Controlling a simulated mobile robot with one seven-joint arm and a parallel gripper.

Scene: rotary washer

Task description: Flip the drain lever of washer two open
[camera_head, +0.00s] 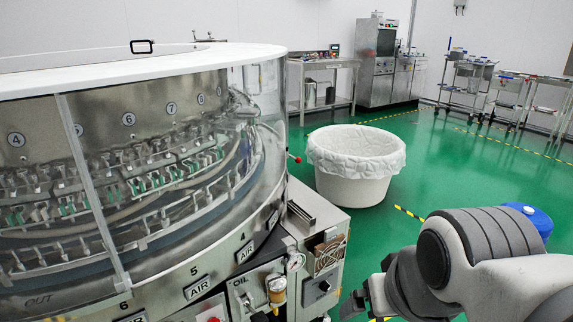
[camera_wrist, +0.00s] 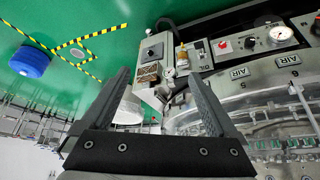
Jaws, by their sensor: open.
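The round rotary washer (camera_head: 150,190) fills the left of the head view, with a white top rim and clear walls. Its curved lower side also shows at the right of the wrist view (camera_wrist: 235,97). A small red-tipped lever (camera_head: 294,157) sticks out from the washer's right side. I cannot tell whether it is the drain lever of washer two; no lever with that label can be made out. My gripper (camera_wrist: 156,72) is open, its two black fingers spread with nothing held between them. It is apart from the machine, at the right of it in the head view.
A control cabinet (camera_head: 322,288) with a switch juts from the washer's front right. A white lined tub (camera_head: 355,190) stands behind it on the green floor. A blue drum (camera_wrist: 30,62) stands by yellow-black floor tape. Steel benches and carts line the back wall.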

